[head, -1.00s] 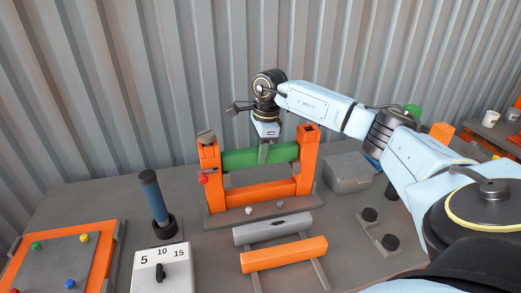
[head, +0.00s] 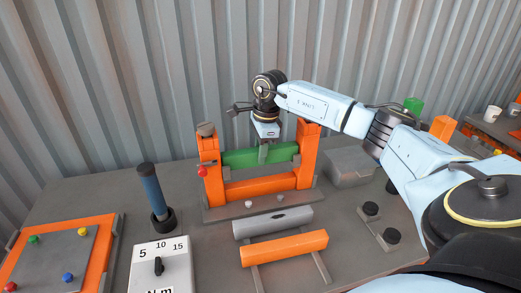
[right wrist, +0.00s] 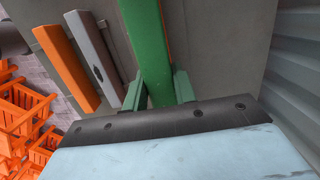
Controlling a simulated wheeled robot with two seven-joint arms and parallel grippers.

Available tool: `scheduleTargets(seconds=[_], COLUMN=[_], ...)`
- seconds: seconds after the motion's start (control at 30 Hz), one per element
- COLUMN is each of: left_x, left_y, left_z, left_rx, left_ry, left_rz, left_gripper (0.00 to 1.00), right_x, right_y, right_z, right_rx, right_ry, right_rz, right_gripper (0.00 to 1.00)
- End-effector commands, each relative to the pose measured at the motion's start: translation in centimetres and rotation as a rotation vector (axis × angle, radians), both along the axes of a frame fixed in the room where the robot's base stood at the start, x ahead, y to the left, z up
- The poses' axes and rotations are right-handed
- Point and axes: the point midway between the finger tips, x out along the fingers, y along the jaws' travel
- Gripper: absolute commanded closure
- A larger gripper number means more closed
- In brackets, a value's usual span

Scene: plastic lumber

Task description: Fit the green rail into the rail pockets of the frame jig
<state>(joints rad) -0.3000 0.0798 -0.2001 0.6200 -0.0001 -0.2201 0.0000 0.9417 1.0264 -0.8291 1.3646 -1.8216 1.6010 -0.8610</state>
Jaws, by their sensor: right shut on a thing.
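The green rail (head: 238,158) lies level across the gap between the two orange posts of the frame jig (head: 210,170), above its lower orange bar. Its ends meet the posts below their tops; I cannot tell whether they are fully seated in the pockets. My right gripper (head: 263,152) comes from above and is shut on the rail near its middle. In the right wrist view the rail (right wrist: 147,45) runs between the two fingers (right wrist: 160,88). My left gripper is not in view.
A grey bar (head: 272,222) and an orange bar (head: 285,247) lie on supports in front of the jig. A blue-handled tool (head: 151,190) stands left, behind a numbered dial box (head: 160,262). A grey box (head: 347,167) is at right. The corrugated wall (head: 120,80) is close behind.

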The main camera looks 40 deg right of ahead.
Motion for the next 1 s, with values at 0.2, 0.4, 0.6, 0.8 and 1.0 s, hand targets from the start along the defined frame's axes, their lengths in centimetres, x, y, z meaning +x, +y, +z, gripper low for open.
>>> scheduleTargets(seconds=[0.2, 0.4, 0.6, 0.8, 1.0], left_x=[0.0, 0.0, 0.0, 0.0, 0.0], left_y=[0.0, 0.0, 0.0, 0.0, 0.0], left_z=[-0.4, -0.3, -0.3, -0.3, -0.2], left_rx=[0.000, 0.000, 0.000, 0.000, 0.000], left_ry=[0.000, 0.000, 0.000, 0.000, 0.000], left_rz=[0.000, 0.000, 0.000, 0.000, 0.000], left_gripper=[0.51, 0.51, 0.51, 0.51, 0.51], right_x=[0.0, 0.0, 0.0, 0.0, -0.2], right_y=[0.0, 0.0, 0.0, -0.1, -0.5], right_z=[-0.6, -0.5, -0.5, 0.4, 4.2], right_rx=[0.000, 0.000, 0.000, 0.000, -0.001], right_ry=[-0.001, -0.001, 0.000, -0.001, -0.005], right_rz=[0.000, 0.000, 0.000, 0.000, -0.001], right_gripper=[1.00, 0.48, 0.47, 0.47, 0.47])
